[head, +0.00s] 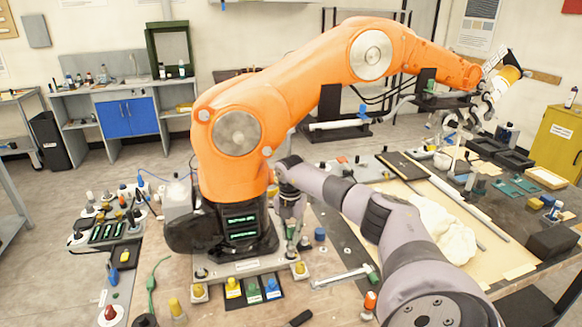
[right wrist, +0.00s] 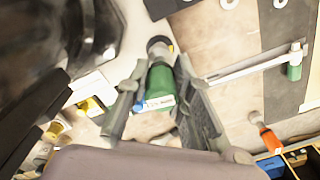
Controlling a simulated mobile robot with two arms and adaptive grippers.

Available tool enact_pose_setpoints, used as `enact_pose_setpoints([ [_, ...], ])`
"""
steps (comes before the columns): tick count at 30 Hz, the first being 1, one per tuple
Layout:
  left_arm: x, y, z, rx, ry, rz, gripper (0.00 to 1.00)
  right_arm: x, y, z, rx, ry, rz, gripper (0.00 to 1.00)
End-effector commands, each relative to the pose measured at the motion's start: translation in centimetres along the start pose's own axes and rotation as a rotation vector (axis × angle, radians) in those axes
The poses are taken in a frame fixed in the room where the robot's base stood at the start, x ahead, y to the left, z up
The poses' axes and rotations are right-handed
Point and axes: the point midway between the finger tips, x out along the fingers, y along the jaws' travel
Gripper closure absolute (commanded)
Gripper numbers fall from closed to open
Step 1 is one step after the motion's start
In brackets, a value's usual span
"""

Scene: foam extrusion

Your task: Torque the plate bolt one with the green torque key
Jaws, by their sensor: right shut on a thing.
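The orange robot arm (head: 238,135) stands on a pale base plate (head: 240,267) on the bench. Yellow-topped fittings show at the plate's front corners, one at left (head: 200,291) and one at right (head: 300,269). I cannot tell which bolt is number one. My right gripper (head: 291,212) points down beside the orange arm's base, at its right. It is shut on the green torque key (right wrist: 160,83), which has a dark round end and a pale label. The key's green body shows below the fingers in the head view (head: 291,232). Whether it touches a bolt is hidden. My left gripper is out of view.
A torque wrench with a green handle (head: 340,277) lies right of the plate. An orange-handled tool (head: 370,301) is nearby. Yellow, green and blue labelled holders (head: 253,291) stand in front. White foam (head: 445,230) lies on the board at right.

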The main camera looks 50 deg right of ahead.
Motion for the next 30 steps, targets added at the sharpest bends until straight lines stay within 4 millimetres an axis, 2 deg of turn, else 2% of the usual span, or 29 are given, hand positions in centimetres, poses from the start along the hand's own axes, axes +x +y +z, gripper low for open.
enact_pose_setpoints([
  [16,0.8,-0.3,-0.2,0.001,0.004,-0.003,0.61,1.5,0.0,0.0,0.0,0.001,-0.001,1.0],
  [30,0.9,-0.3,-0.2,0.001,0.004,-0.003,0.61,1.6,0.0,0.0,0.0,0.0,0.0,1.0],
])
